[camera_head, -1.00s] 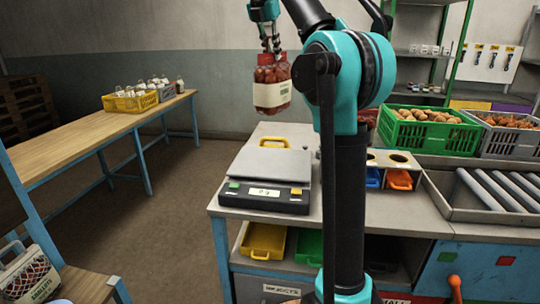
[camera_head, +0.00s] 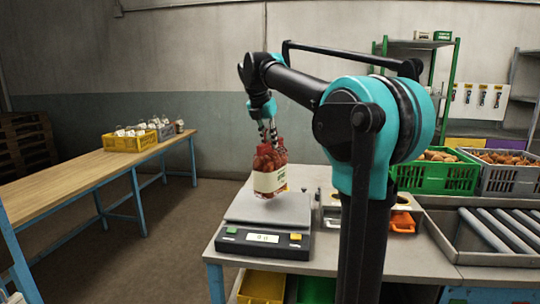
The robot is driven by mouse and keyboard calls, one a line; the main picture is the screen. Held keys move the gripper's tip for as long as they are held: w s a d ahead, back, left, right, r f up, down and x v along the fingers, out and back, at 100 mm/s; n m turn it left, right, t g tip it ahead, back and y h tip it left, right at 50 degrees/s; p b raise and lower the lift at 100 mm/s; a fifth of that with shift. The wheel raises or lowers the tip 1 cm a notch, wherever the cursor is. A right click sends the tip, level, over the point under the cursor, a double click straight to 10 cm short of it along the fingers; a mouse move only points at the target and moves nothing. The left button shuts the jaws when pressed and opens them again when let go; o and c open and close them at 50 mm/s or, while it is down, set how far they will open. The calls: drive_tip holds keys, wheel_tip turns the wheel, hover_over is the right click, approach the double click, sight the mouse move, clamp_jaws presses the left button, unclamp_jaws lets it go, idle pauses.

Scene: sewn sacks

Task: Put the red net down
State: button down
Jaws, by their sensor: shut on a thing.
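The red net (camera_head: 270,160) is a sack of reddish produce with a pale label band. My gripper (camera_head: 268,142) is shut on its top and holds it upright. The net hangs in front of or over the scale (camera_head: 265,228), whose grey plate shows below it. I cannot tell whether the net's bottom touches the plate. The scale stands at the left end of the workbench and has a small lit display with a green and a yellow button. The gripper's fingertips are partly hidden in the net's top.
A long wooden table (camera_head: 90,178) at left bears a yellow crate (camera_head: 130,143) with white-topped sacks. A green crate (camera_head: 437,177) and a grey crate (camera_head: 505,178) of produce stand at right behind a roller tray (camera_head: 495,235). An orange bin (camera_head: 402,222) sits right of the scale.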

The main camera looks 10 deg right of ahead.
sight(265, 132)
drive_tip(key=shift+f, duration=2.55)
drive_tip(key=c, duration=1.5)
unclamp_jaws()
drive_tip(key=shift+o, duration=0.2)
drive_tip(key=v, duration=1.2)
